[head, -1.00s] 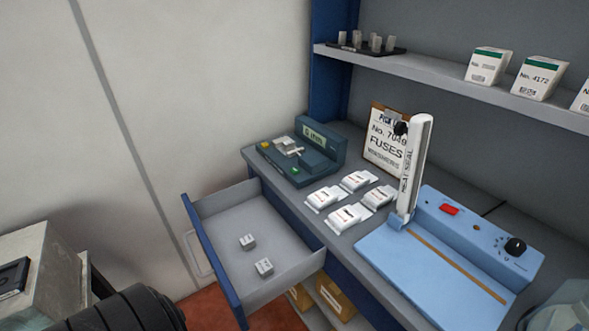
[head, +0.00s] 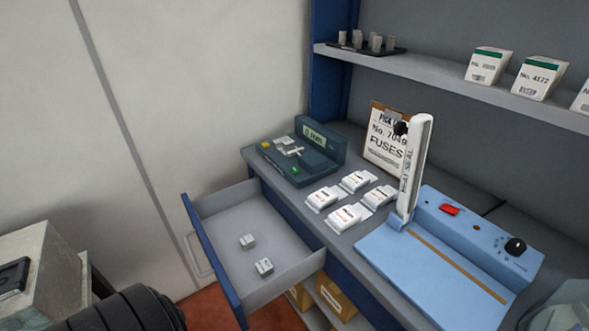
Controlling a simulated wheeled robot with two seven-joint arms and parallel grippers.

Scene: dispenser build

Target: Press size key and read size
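A dark green tester (head: 318,163) stands on the bench at the back left. Its raised display (head: 314,137) faces forward and carries text too small to read surely. A yellow key (head: 266,145) is at its left end, and a green key or lamp (head: 295,169) is at its front right. Small pale metal parts (head: 288,148) sit on its top, their exact shape unclear. Which key is the size key cannot be told from here. Neither gripper shows in the head view, and nothing is touching the tester.
An open drawer (head: 213,204) holds two small grey blocks (head: 264,266). White packets (head: 344,217) lie before the tester. A blue heat sealer (head: 450,240) with its arm raised stands right. A shelf (head: 450,82) above bears boxes and a black tray.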

